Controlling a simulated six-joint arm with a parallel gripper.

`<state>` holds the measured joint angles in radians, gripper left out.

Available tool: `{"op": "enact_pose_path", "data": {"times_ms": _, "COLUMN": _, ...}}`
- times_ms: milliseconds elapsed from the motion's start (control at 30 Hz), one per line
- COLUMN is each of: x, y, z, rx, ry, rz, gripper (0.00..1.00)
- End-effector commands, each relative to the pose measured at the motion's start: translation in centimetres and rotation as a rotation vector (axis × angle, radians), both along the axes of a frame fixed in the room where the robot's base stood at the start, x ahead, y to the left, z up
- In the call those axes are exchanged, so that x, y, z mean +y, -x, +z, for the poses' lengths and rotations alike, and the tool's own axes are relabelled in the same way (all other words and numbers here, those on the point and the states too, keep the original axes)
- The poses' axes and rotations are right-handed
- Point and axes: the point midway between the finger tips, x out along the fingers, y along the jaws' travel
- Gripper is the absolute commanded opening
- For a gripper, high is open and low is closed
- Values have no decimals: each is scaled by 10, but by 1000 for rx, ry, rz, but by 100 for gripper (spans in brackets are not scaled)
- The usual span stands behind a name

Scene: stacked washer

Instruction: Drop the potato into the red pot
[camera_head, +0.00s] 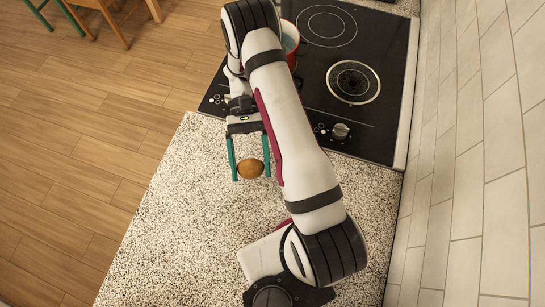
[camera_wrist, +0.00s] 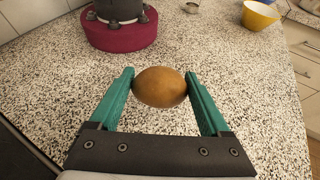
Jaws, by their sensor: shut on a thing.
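The brown potato (camera_head: 250,168) is held between the green fingers of my gripper (camera_head: 250,170), above the speckled counter. In the wrist view the potato (camera_wrist: 160,87) sits between the two fingertips of my gripper (camera_wrist: 160,88), touching both. The red pot (camera_head: 290,38) is on the stovetop at the top of the head view, mostly hidden behind my arm. Only part of its red side, pale rim and bluish inside shows. My gripper is on the near side of the stove, apart from the pot.
The black stovetop (camera_head: 375,45) has a ringed burner (camera_head: 353,82) and a knob (camera_head: 340,131). A tiled wall (camera_head: 475,150) runs along the right. A yellow bowl (camera_wrist: 260,15) and a small metal cup (camera_wrist: 191,7) stand on the counter (camera_head: 185,220), which is largely clear.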

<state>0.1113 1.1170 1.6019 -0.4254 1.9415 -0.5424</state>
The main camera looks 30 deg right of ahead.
Motion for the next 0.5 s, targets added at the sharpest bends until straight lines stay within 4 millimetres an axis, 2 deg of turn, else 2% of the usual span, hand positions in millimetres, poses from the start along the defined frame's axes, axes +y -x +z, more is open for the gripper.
{"op": "enact_pose_path", "data": {"times_ms": 100, "x": 10, "y": -35, "z": 0, "rx": 0, "ry": 0, "rz": -325, "gripper": 22}}
{"op": "enact_pose_path", "data": {"times_ms": 267, "x": 11, "y": -88, "z": 8, "rx": 0, "ry": 1, "rz": -708, "gripper": 22}}
{"op": "enact_pose_path", "data": {"times_ms": 367, "x": 3, "y": -124, "z": 17, "rx": -1, "ry": 0, "rz": -935, "gripper": 22}}
{"op": "enact_pose_path", "data": {"times_ms": 500, "x": -22, "y": -178, "z": 36, "rx": -3, "ry": 1, "rz": -1252, "gripper": 22}}
